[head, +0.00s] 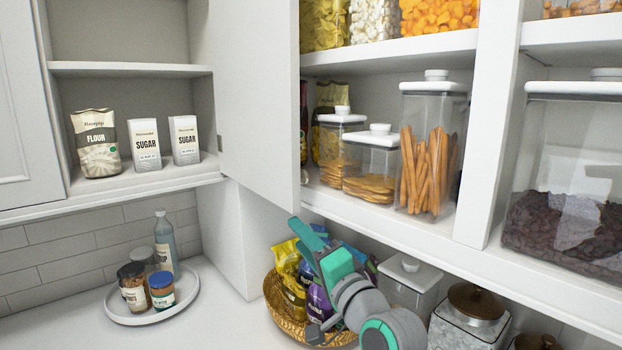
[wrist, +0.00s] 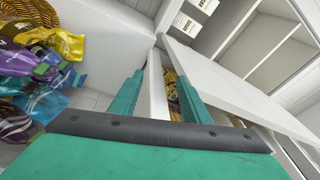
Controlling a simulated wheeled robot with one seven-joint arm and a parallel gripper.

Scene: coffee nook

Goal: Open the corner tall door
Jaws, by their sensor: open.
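The corner tall door (head: 255,95) is a white panel that stands ajar, its free edge facing right, beside the right-hand shelves. It also shows in the wrist view as a long white panel (wrist: 235,82) right of the fingers. My gripper (head: 307,234) has teal fingers and is low, below the door's lower edge and in front of the basket. In the wrist view my gripper (wrist: 160,76) is open, with a narrow white edge visible between the fingers. I cannot tell whether that edge is the door or the cabinet frame, or whether the fingers touch it.
A wicker basket (head: 277,300) with colourful bags sits on the counter under the shelves, close to my arm. A round tray (head: 187,302) with bottles and jars is left. Open counter lies between tray and basket.

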